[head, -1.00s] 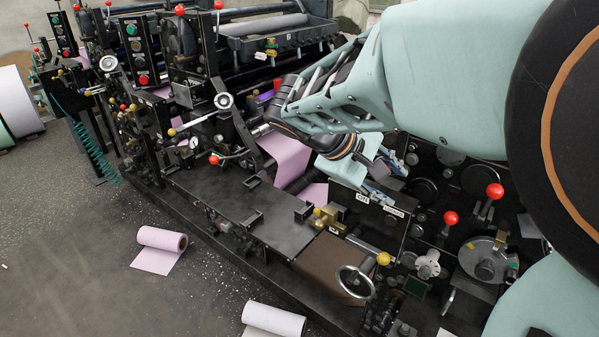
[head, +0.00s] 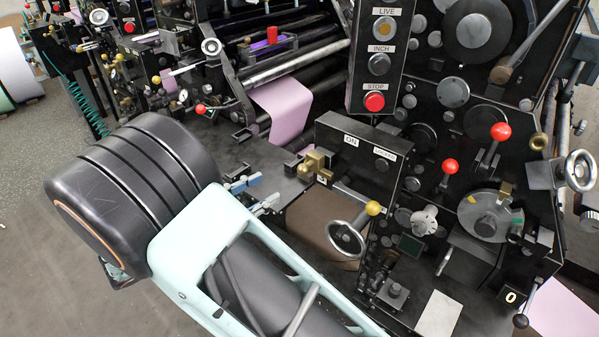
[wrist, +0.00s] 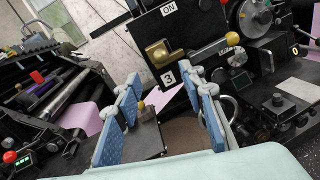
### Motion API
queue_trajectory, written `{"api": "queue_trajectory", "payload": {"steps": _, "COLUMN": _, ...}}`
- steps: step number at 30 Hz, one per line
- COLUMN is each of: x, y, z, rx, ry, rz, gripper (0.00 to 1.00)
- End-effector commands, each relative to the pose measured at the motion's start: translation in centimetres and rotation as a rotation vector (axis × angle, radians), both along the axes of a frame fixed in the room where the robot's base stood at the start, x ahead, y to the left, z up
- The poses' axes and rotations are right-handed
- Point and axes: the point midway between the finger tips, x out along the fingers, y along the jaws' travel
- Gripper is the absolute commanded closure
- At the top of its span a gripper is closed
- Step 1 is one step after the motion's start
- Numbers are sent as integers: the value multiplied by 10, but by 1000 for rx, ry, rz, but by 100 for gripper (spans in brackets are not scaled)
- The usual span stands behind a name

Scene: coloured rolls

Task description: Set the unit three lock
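A brass lock block (head: 318,162) sits on the front of the black housing under the ON label. In the wrist view the brass block (wrist: 158,55) is ahead, just above a white plate marked 3 (wrist: 168,78). My wrist and forearm hide part of the machine bed there.
A lever with a yellow knob (head: 373,208) sticks out above a handwheel (head: 347,238), right of the brass block. Red-knobbed levers (head: 501,132) and a button panel (head: 378,65) stand further right and behind. Pink paper (head: 285,105) runs behind my gripper. Open floor lies at left.

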Motion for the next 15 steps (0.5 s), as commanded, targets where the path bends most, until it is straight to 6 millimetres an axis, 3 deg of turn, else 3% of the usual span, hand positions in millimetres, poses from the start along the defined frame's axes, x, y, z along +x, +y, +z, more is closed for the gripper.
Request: {"api": "queue_trajectory", "payload": {"steps": 15, "x": 57, "y": -68, "z": 1, "rx": 3, "ry": 0, "rz": -6, "gripper": 63}}
